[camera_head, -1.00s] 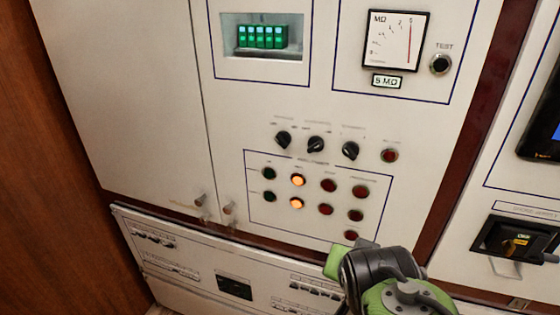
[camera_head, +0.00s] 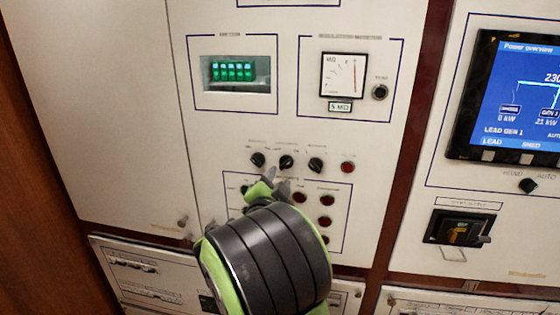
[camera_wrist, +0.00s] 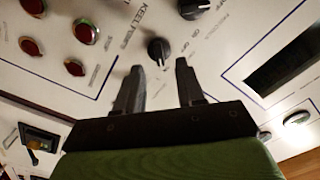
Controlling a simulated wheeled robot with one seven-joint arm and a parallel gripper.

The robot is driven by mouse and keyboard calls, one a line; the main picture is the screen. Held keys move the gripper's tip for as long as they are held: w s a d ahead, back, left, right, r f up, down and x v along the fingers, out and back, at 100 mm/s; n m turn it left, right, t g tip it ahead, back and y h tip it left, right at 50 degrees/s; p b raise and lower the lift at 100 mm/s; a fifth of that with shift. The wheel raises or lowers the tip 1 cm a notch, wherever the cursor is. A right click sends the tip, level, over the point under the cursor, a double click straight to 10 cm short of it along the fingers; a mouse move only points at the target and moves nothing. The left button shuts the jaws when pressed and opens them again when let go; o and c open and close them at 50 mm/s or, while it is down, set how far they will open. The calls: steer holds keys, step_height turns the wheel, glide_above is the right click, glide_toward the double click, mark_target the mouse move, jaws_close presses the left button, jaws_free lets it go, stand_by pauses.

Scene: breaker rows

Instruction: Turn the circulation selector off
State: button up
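Three black selector knobs sit in a row on the white panel: the left knob (camera_head: 257,160), the middle knob (camera_head: 286,162) and the right knob (camera_head: 316,165). Their labels are too blurred to name the circulation selector with certainty. My gripper (camera_head: 275,178) is just below the middle knob in the head view. In the wrist view my gripper (camera_wrist: 157,68) is open and empty, with one black knob (camera_wrist: 159,50) ahead between the fingertips, apart from them. That knob has a pale mark at its lower edge. A second knob (camera_wrist: 193,8) is at the top edge.
A red lamp (camera_head: 347,167) sits right of the knobs. Several lamps below them are partly hidden by my arm; red lamps (camera_wrist: 87,30) also show in the wrist view. A green display (camera_head: 234,73) and a meter (camera_head: 344,75) are above. A black switch (camera_head: 460,229) is at right.

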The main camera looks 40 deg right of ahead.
mark_target(284, 167)
steer(key=p+x, duration=0.2)
steer(key=x, duration=0.3)
steer(key=shift+d+r, duration=0.15)
steer(key=shift+d, duration=0.1)
steer(key=shift+w+d, duration=0.2)
jaws_close()
